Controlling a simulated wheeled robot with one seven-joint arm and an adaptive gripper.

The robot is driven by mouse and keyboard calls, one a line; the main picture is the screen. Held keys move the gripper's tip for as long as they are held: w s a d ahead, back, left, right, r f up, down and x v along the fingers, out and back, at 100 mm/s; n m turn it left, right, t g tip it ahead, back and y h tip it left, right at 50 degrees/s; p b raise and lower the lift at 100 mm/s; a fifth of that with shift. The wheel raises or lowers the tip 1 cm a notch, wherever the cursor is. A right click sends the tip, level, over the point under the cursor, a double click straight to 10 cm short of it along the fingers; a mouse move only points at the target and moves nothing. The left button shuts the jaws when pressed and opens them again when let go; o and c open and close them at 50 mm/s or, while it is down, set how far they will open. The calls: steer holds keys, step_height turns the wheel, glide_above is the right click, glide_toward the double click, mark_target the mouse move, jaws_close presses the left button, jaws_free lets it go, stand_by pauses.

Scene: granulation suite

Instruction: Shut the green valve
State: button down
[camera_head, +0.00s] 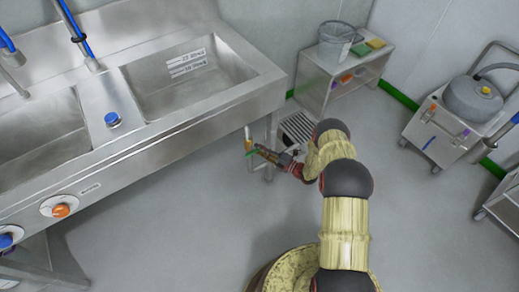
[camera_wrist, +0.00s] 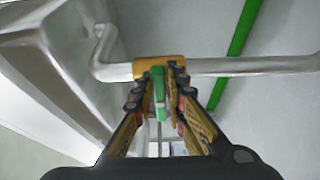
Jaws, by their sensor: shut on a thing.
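The green valve handle (camera_wrist: 159,88) stands between my gripper's two fingers in the wrist view, in front of a brass valve body (camera_wrist: 148,69) on a steel pipe. The handle lies along the fingers' direction in that view, roughly crosswise to the pipe. My gripper (camera_wrist: 160,84) is shut on the handle. In the head view, my gripper (camera_head: 258,150) reaches in from the right to the green valve (camera_head: 249,152), below the sink's front right corner. The fingers hide part of the valve there.
The steel sink bench (camera_head: 190,122) stands close above and left of the valve. A floor drain grate (camera_head: 298,126) lies behind the arm. A small steel table (camera_head: 318,88) holds a bucket (camera_head: 336,42). A wheeled cart (camera_head: 446,128) stands at right. The floor between is clear.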

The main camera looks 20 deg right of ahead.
steer(key=shift+w+r, duration=0.1)
steer(key=c, duration=1.8)
jaws_free()
steer(key=shift+c, duration=0.2)
steer(key=shift+o, duration=0.4)
steer(key=v, duration=1.2)
